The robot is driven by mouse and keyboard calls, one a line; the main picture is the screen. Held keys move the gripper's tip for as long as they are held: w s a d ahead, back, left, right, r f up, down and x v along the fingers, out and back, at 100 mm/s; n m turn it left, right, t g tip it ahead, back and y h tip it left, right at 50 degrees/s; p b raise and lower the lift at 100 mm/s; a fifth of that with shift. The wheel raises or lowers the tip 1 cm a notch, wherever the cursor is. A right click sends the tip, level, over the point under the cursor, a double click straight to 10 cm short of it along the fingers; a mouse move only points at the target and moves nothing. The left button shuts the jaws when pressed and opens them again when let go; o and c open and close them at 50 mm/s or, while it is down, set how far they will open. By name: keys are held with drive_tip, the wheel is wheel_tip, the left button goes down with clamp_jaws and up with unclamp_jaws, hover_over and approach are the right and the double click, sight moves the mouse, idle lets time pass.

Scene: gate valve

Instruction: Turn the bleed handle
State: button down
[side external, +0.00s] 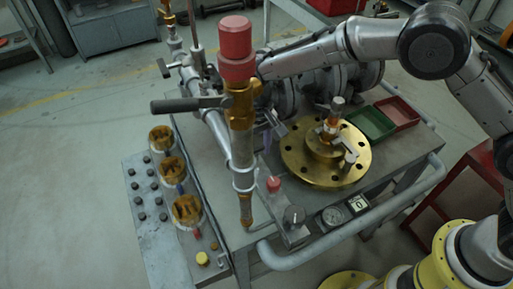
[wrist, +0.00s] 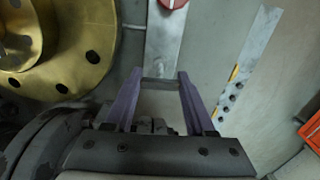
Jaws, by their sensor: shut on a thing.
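My gripper shows in the wrist view (wrist: 165,78), with its two purple fingers apart and a short dark grey bar (wrist: 160,84) spanning between them. I cannot tell whether this bar is part of the bleed handle. In the side view my gripper (side external: 267,141) is just right of the upright brass valve (side external: 240,105), above the bench, and its grip is partly hidden. A black lever (side external: 188,104) sticks out left from that valve, under its red cap (side external: 236,45). No fingers show on the lever's left end.
A brass flange (side external: 300,165) lies right of my gripper, with green (side external: 370,122) and red (side external: 398,112) trays behind it. A grey panel with a red button (side external: 273,184) and a gauge (side external: 332,216) lie in front. Glass-like cups (side external: 186,209) stand at left.

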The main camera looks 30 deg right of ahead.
sight(257, 148)
drive_tip(key=shift+r+m, duration=0.1)
drive_tip(key=shift+m, duration=0.3)
drive_tip(key=shift+c, duration=1.2)
unclamp_jaws()
wheel_tip(257, 148, up, 14)
